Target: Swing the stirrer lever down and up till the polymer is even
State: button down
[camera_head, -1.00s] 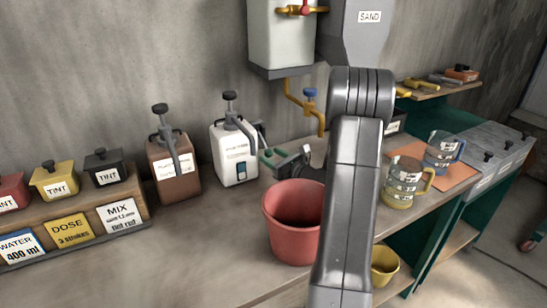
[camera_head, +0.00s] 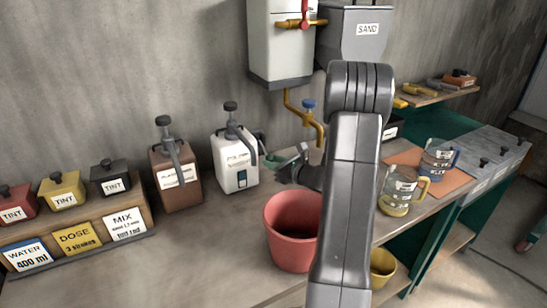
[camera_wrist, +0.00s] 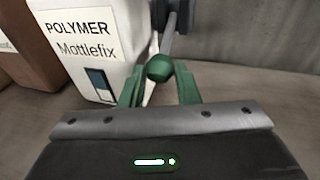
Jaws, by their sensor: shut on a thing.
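The white polymer container (camera_head: 236,165) stands on the bench, and its "POLYMER Mottlefix" label (camera_wrist: 85,33) shows in the wrist view. Its small level window (camera_wrist: 101,86) looks dark, with a paler part at the bottom right. The stirrer lever is a grey rod (camera_wrist: 171,42) from a dark pivot, ending in a green knob (camera_wrist: 160,68). My gripper (camera_wrist: 160,82) is shut on the knob, one green finger at each side. In the head view my gripper (camera_head: 274,160) is right of the container, partly hidden by my arm.
A red bucket (camera_head: 290,228) stands just in front of my gripper. A brown container (camera_head: 176,180) is left of the polymer. A yellow tap (camera_head: 312,125) hangs behind. Two measuring jugs stand at right, one of them yellow-handled (camera_head: 398,190).

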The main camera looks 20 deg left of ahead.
jog(key=shift+w+a+r+m+g+h+p, duration=0.1)
jog(key=shift+r+m+g+h+p, duration=0.15)
jog(key=shift+r+g+h+p, duration=0.9)
jog(key=shift+w+a+r+m+g+h+p, duration=0.15)
jog(key=shift+r+g+h+p, duration=0.3)
jog(key=shift+r+h+p, duration=1.3)
jog(key=shift+w+a+r+m+g+h+p, duration=0.1)
jog(key=shift+r+m+g+h+p, duration=0.2)
jog(key=shift+r+g+h+p, duration=1.15)
jog(key=shift+f+t+y+p, duration=0.35)
jog(key=shift+t+y+p, duration=0.25)
jog(key=shift+y, duration=0.15)
jog(key=c, duration=1.1)
grip_release()
jog(key=shift+s+d+f, duration=0.1)
jog(key=shift+f, duration=0.05)
